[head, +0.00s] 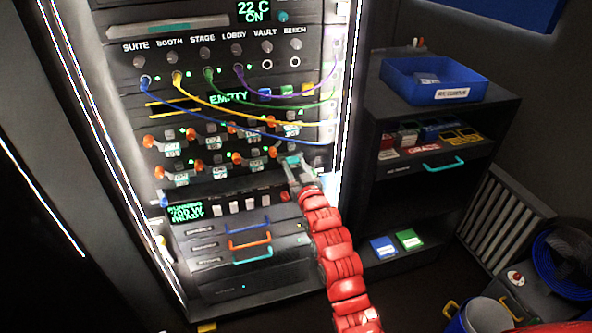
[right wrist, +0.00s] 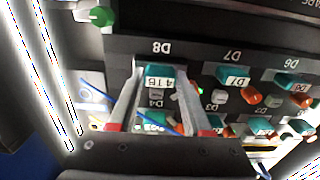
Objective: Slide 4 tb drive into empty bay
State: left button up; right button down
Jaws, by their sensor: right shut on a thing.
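My right gripper (head: 298,168) is at the right end of the lower drive row in the head view. In the right wrist view, which is upside down, its two fingers (right wrist: 160,85) are shut on a drive with a teal label reading 4 TB (right wrist: 158,76). The drive lines up with the D8 position, between the D8 and D4 marks. How deep it sits in that bay is hidden by the fingers. The drive panel (head: 217,150) holds two rows of drives with orange latches and teal labels. My left gripper is not in view.
Blue, yellow, green and purple cables (head: 215,98) hang across the panel above the drives. A green EMPTY display (head: 228,97) is lit above the rows. A shelf unit with a blue bin (head: 433,80) stands right of the rack. Drawers with coloured handles (head: 250,240) are below.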

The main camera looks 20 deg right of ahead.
jog(key=shift+w+b, duration=0.5)
jog(key=shift+w, duration=0.35)
jog(key=shift+c, duration=1.3)
grip_release()
jog(key=s, duration=1.7)
jog(key=shift+s+d, duration=0.15)
jog(key=shift+d, duration=0.1)
